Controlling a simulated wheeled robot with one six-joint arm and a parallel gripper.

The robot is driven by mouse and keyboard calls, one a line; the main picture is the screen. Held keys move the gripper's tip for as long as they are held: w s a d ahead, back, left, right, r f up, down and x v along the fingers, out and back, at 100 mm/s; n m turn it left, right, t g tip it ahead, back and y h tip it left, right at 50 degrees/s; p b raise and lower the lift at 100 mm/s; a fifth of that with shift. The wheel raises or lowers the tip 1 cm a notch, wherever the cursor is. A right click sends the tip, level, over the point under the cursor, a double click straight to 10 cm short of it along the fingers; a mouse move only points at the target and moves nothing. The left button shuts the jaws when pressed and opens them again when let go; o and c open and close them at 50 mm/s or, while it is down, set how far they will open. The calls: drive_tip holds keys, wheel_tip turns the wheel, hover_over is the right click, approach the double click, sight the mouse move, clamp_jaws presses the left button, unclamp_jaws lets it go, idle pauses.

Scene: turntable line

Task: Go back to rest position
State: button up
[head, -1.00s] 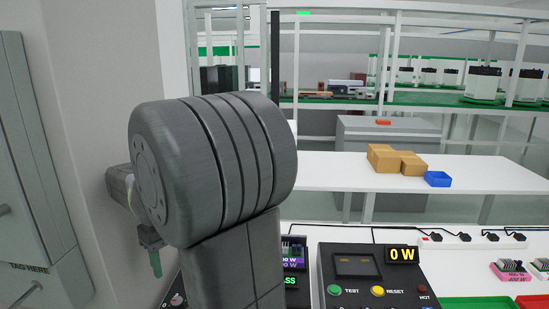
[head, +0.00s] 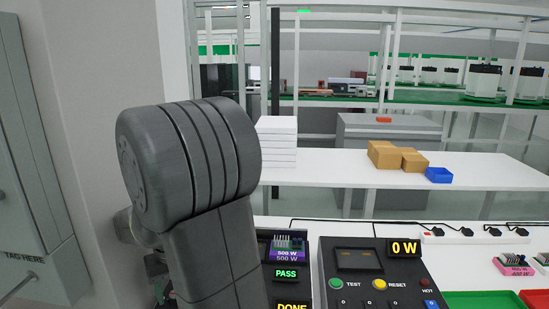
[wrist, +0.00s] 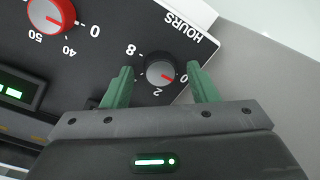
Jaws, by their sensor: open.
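My gripper (wrist: 160,88) is open in the wrist view, with its two green fingers apart. A grey knob (wrist: 160,73) with a red pointer, on a dark panel marked HOURS, shows between the fingertips. Whether the fingers are level with the knob or above it I cannot tell. The knob's pointer is toward the 0 side. In the head view my arm fills the left middle, and my gripper is mostly hidden behind it at the lower left.
In the head view a tester (head: 365,275) reads 0 W, beside a module with a PASS display (head: 286,273). Cardboard boxes (head: 385,155) and a blue bin (head: 438,175) stand on a white table behind.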

drive_tip(key=m+b, duration=0.1)
drive_tip(key=m, duration=0.2)
drive_tip(key=shift+m+b, duration=0.3)
drive_tip(key=shift+m, duration=0.1)
drive_tip(key=m+b, duration=0.2)
drive_tip(key=m, duration=0.2)
drive_tip(key=shift+d, duration=0.1)
drive_tip(key=r, duration=0.2)
drive_tip(key=r+p, duration=0.1)
drive_tip(key=r, duration=0.4)
drive_tip(key=shift+s+d+r, duration=0.1)
drive_tip(key=shift+d+r, duration=0.15)
drive_tip(key=shift+r, duration=0.1)
